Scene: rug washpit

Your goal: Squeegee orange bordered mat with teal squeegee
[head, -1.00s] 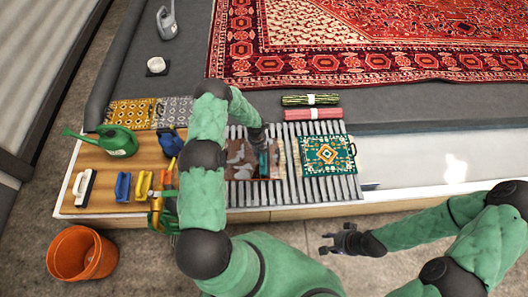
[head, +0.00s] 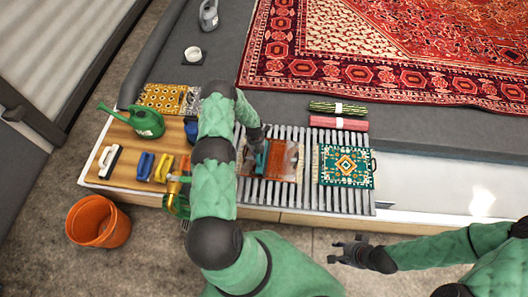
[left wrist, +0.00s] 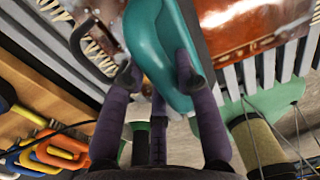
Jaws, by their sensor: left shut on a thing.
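My left gripper (left wrist: 160,82) is shut on the teal squeegee (left wrist: 158,45), which also shows in the head view (head: 261,160). The squeegee rests on or just above the left part of an orange-brown fringed mat (head: 286,162) lying on the slatted rack. In the left wrist view the mat (left wrist: 250,30) looks glossy and wet to the right of the squeegee, with patchy brown and pale areas to its left. My left forearm hides some of the rack and board. My right gripper (head: 350,254) is open and empty over the floor in front of the rack.
A green patterned mat (head: 347,168) lies to the right on the slatted rack (head: 308,198). Two rolled mats (head: 338,123) lie behind. On the wooden board (head: 124,168) at left are a green watering can (head: 146,122) and several brushes. An orange bucket (head: 98,222) stands on the floor.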

